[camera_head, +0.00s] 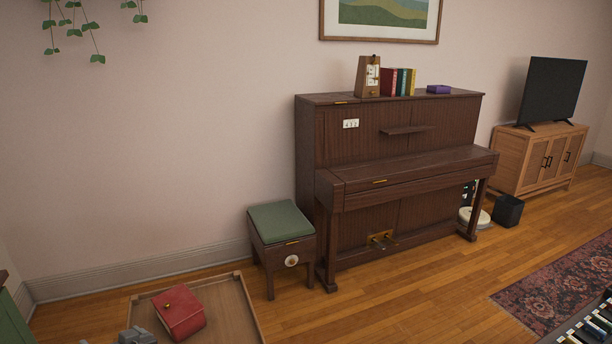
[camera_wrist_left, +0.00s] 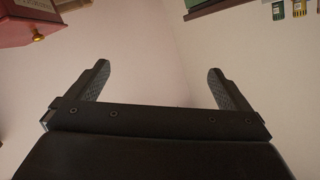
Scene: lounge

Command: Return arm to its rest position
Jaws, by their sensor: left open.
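My left gripper (camera_wrist_left: 160,85) shows in the left wrist view. Its two dark fingers are spread apart, with nothing between them but a pale, plain surface behind. A red box with a gold knob (camera_wrist_left: 30,25) shows at the upper left of that view, apart from the fingers. I cannot clearly make out either gripper in the head view. My right gripper is in neither view.
A shallow wooden tray (camera_head: 247,306) on the floor holds a red box (camera_head: 180,312) and a grey item (camera_head: 137,335), cut off below. A green-topped stool (camera_head: 282,222) stands beside the brown piano (camera_head: 400,135). Wooden floor (camera_head: 420,285) is clear before the piano, left of the rug (camera_head: 560,285).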

